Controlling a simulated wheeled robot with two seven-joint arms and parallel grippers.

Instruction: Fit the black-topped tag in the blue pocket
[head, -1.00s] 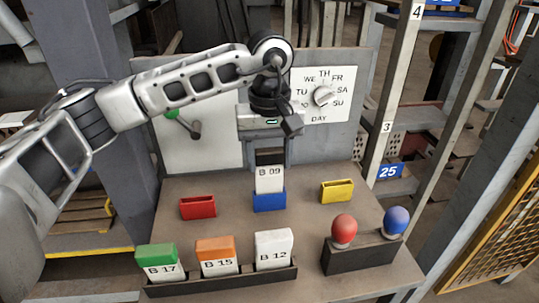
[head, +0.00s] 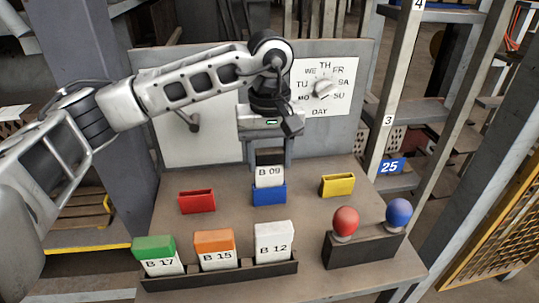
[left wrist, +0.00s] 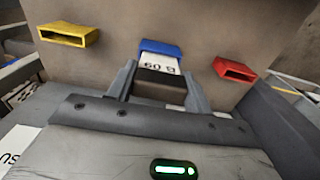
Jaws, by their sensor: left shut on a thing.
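The black-topped tag, a white plate marked B 09 (head: 269,177), stands upright at the blue pocket (head: 269,195) in the middle of the table. Its lower end is hidden behind the pocket's front wall and appears to be inside. My left gripper (head: 270,158) is above the pocket, shut on the tag's black top. The left wrist view shows the black top (left wrist: 160,78) between the fingers, with the white part of the tag reaching the blue pocket (left wrist: 160,47). My right gripper is not in view.
A red pocket (head: 197,201) is on the left and a yellow pocket (head: 338,185) on the right. A dark rack (head: 220,277) in front holds green-, orange- and white-topped tags. A block with red (head: 345,220) and blue (head: 398,211) knobs stands front right. A dial panel stands behind.

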